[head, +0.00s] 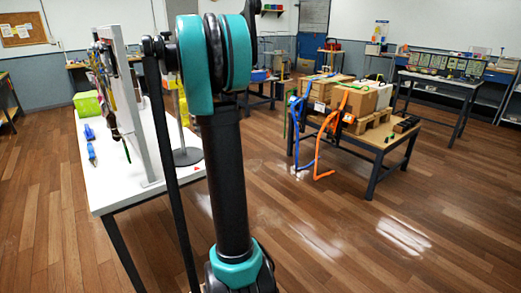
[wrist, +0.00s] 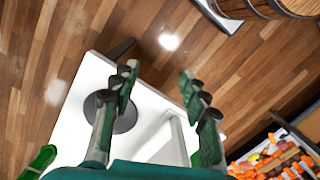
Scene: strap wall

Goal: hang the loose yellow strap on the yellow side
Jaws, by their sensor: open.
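The strap wall is an upright white-framed panel (head: 125,85) on the white table (head: 125,190), seen nearly edge-on in the head view. Several dark, red and yellowish straps (head: 104,82) hang on its left face, too small to tell apart. No loose yellow strap can be made out for certain; a yellow patch (head: 182,108) shows partly behind my arm. In the wrist view my gripper (wrist: 158,80) is open, with nothing between its fingers. It is above the edge of the white table (wrist: 75,105). The head view does not show my fingertips.
A yellow-green box (head: 87,104) and blue items (head: 90,142) lie on the white table. A round dark base (wrist: 124,118) stands there too. A wooden table (head: 375,140) at right holds cardboard boxes with blue (head: 297,115) and orange straps (head: 326,135). Floor between is clear.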

